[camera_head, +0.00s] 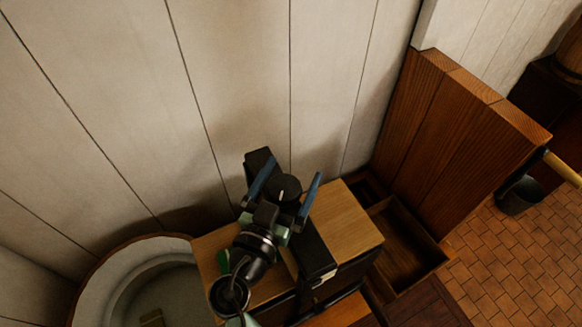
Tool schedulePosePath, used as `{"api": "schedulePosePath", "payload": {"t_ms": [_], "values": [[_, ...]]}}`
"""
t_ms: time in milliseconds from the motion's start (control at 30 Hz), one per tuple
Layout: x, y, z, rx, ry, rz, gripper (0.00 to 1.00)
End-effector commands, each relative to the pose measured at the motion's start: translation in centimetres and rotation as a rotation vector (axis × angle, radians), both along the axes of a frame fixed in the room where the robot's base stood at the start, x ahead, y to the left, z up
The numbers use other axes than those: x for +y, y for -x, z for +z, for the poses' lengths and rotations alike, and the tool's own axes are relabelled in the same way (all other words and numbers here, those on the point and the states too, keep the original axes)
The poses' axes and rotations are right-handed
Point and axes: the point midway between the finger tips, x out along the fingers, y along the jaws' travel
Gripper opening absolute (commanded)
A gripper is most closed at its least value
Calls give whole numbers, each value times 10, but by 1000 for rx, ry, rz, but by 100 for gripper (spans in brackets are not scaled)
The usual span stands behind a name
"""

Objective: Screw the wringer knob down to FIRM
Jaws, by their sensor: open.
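The wringer knob (285,188) is a round black knob with a small white mark on its top. It sits on the dark wringer frame (258,160) between wooden blocks, near the middle of the head view. My gripper (291,184) is open, with one blue finger on each side of the knob. I cannot tell whether the fingers touch it. A light mark shows lower on the wringer's front (326,275), too small to read. My wrist hides part of the wringer below the knob.
A round pale tub (97,290) stands at lower left. A pale panelled wall (235,80) rises close behind. A brown wooden partition (450,135) and an open wooden box (440,253) are to the right. A dark bucket (519,197) stands on the tiled floor (505,260).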

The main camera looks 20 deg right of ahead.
Motion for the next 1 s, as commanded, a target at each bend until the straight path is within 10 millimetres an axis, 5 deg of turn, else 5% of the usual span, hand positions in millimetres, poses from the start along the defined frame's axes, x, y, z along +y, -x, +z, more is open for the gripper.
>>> {"api": "schedulePosePath", "payload": {"t_ms": [333,767,1000], "values": [[-3,-3,0,0,0,1,100],[-2,-2,0,0,0,1,23],[-3,-2,-2,-1,1,-20,23]]}}
